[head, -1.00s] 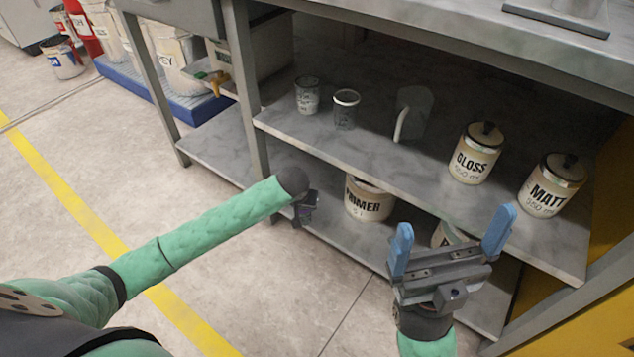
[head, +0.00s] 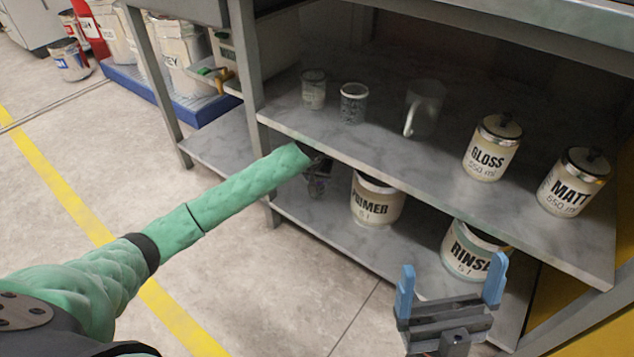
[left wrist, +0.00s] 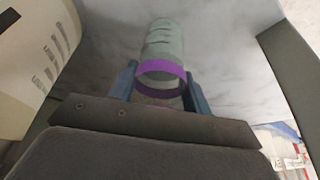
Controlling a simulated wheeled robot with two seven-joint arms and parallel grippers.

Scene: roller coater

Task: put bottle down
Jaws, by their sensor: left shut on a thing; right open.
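The bottle (left wrist: 163,50) shows in the left wrist view as a grey-green cylinder with a purple band. My left gripper (left wrist: 160,82) is shut on it, with a blue finger on each side. In the head view my left gripper (head: 318,180) is small and dark at the end of the green arm, under the front edge of the middle shelf and above the lower shelf (head: 310,215); the bottle can hardly be made out there. Whether the bottle touches the shelf I cannot tell. My right gripper (head: 450,290) is open and empty in front of the shelves.
On the lower shelf stand a PRIMER bucket (head: 376,200) and a RINSE bucket (head: 470,250). The middle shelf (head: 400,165) holds cups, a pitcher (head: 425,105), a GLOSS can (head: 491,148) and a MATT can (head: 572,182). A table leg (head: 243,70) stands near my left arm.

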